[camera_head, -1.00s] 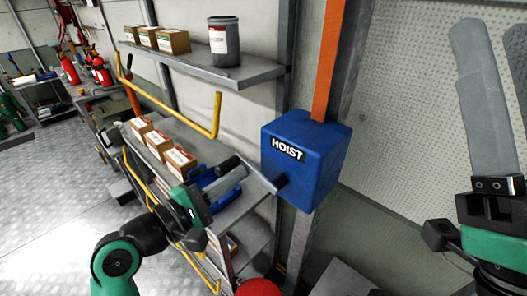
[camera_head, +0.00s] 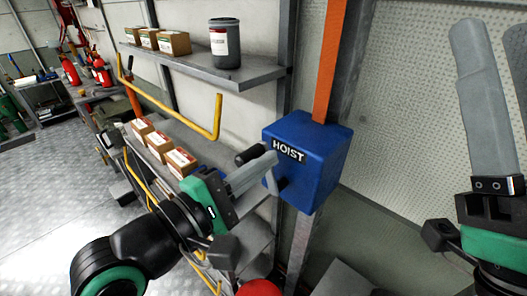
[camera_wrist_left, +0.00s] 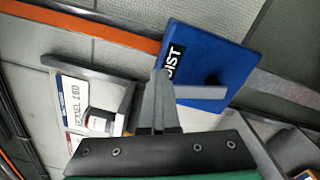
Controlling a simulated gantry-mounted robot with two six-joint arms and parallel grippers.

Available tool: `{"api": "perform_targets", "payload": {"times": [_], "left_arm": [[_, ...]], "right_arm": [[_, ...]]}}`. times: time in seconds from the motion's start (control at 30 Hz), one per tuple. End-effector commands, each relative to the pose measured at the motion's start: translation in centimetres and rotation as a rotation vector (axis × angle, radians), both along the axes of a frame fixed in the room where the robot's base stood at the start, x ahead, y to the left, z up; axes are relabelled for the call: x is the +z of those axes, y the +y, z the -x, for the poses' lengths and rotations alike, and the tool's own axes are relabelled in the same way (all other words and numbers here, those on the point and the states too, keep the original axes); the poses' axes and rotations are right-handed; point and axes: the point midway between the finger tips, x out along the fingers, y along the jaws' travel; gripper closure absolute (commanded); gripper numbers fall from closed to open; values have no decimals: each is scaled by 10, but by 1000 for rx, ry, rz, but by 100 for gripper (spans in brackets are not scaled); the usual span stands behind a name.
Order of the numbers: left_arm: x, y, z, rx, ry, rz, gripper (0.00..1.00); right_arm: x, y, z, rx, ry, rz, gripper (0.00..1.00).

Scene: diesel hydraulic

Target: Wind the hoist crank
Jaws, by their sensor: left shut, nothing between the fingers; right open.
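The blue hoist box (camera_head: 325,165), labelled HOIST, is fixed to the post right of centre in the head view. It also shows in the left wrist view (camera_wrist_left: 208,62). Its crank has a dark handle (camera_head: 249,156) just left of the box; most of the crank arm is hidden behind my fingers. My left gripper (camera_head: 272,164) is shut and empty, its fingertips beside the crank at the box's left face; I cannot tell whether they touch. In the left wrist view the fingers (camera_wrist_left: 158,88) overlap the grey crank arm (camera_wrist_left: 202,92). My right gripper (camera_head: 490,30) is open and empty at the right edge.
A shelf (camera_head: 255,76) with cartons and a grey can (camera_head: 224,43) is above left. More cartons (camera_head: 181,161) lie on the lower shelf. The wall right of the hoist is clear.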

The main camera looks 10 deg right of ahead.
Motion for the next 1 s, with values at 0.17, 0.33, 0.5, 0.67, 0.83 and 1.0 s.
{"api": "perform_targets", "payload": {"times": [0.17,0.33,0.5,0.67,0.83,1.0], "left_arm": [[-4,-13,13,-1,8,-6,100],[-6,-16,17,2,15,-7,100],[-7,-16,16,2,16,-9,100],[-7,-21,22,-1,16,-10,100],[-5,-34,35,-1,14,-10,100],[-4,-40,44,1,17,-10,100]], "right_arm": [[0,0,0,0,0,0,50],[0,0,0,0,0,0,50],[0,0,0,0,0,0,50],[0,0,0,0,0,0,50],[0,0,0,0,0,0,50],[0,0,0,0,0,0,50]]}}
